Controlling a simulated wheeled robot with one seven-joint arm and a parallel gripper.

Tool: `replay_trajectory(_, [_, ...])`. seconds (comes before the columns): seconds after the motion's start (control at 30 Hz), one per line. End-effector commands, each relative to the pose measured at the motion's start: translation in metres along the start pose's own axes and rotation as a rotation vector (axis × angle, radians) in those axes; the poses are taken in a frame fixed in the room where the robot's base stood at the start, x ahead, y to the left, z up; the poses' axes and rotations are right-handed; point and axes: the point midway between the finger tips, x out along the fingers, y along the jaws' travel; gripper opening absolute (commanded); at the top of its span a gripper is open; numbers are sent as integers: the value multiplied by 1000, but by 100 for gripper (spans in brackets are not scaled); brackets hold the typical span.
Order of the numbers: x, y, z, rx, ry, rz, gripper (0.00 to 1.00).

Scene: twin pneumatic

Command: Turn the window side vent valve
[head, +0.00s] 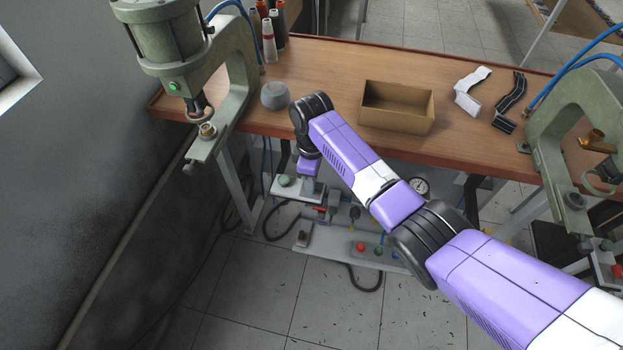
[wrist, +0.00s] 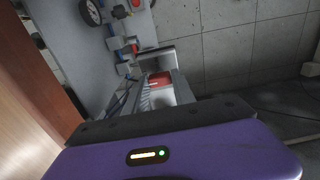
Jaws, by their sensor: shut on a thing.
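The vent valve (wrist: 160,79) shows as a small red handle in the wrist view, partly hidden between the grey fingers. My gripper (wrist: 158,72) is shut on this red handle. In the head view, my gripper (head: 314,190) reaches down below the front edge of the table at the left. A bit of red (head: 318,208) shows just under its fingers there. The arm and fingers hide most of the valve, so I cannot tell how far its handle is turned.
The wooden table (head: 330,65) stands above, with a cardboard box (head: 397,108) and a grey speaker (head: 274,95) on it. Green presses stand left (head: 240,70) and right (head: 560,120). A pressure gauge (head: 419,187), pneumatic panel (head: 335,240) and hoses crowd the space below.

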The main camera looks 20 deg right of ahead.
Motion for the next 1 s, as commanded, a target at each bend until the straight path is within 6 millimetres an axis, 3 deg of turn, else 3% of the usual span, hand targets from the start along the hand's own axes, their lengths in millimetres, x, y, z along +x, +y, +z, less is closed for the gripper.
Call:
replay_trajectory(0.43, [0,0,0,-11,1,0,0])
replay_trajectory(0.47, [0,0,0,-11,1,0,35])
replay_trajectory(0.57, [0,0,0,-11,1,0,53])
replay_trajectory(0.87, [-1,0,0,-9,1,1,53])
replay_trajectory(1.0, [-11,1,-1,-10,2,2,53])
